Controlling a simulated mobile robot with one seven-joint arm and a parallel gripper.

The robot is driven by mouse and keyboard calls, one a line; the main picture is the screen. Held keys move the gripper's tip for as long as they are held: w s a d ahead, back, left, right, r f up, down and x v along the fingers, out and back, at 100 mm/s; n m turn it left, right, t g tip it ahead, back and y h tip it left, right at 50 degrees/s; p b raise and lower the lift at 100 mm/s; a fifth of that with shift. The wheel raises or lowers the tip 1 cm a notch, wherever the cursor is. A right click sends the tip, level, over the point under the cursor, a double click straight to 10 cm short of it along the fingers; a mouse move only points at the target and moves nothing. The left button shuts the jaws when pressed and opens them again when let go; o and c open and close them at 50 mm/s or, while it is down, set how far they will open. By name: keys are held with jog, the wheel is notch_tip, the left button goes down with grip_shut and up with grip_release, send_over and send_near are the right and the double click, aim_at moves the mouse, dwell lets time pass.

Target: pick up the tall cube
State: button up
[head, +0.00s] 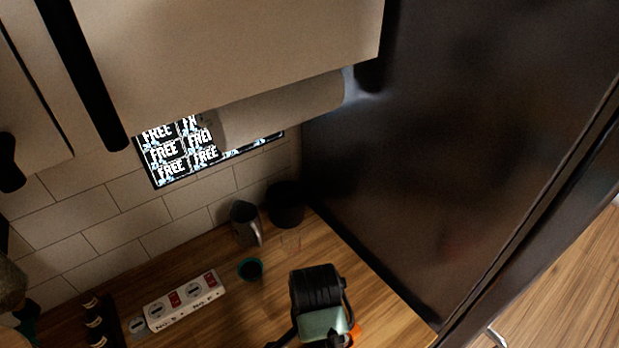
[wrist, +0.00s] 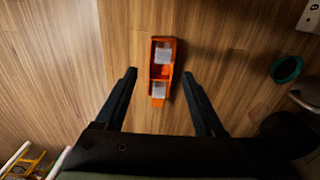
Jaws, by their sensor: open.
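An orange, elongated block-like thing (wrist: 158,95) with pale grey-white square faces lies in the middle of the wrist view on the wooden counter; it is the only thing there that fits the tall cube. In the head view only a bit of orange (head: 355,331) shows beside my arm's end, the rest being hidden. My gripper (wrist: 159,75) is open and empty. Its two dark fingers stand left and right of the orange thing in the wrist view, with a gap on both sides. I cannot tell how high the fingertips are above the counter.
A white power strip (head: 186,301), a teal-rimmed cup (head: 250,269), a metal pitcher (head: 245,222) and a black canister (head: 285,203) stand toward the wall. Small dark bottles (head: 95,318) stand at left. A tall dark panel (head: 450,130) bounds the right. Bare wood (wrist: 50,60) lies left of the orange thing.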

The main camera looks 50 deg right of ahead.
jog(key=shift+w+f, duration=0.2)
jog(key=shift+f, duration=0.95)
jog(key=shift+s+a+f+p, duration=0.1)
jog(key=shift+f+p, duration=0.45)
jog(key=shift+f, duration=0.2)
jog(key=shift+f+p, duration=0.4)
jog(key=shift+f, duration=1.7)
grip_shut()
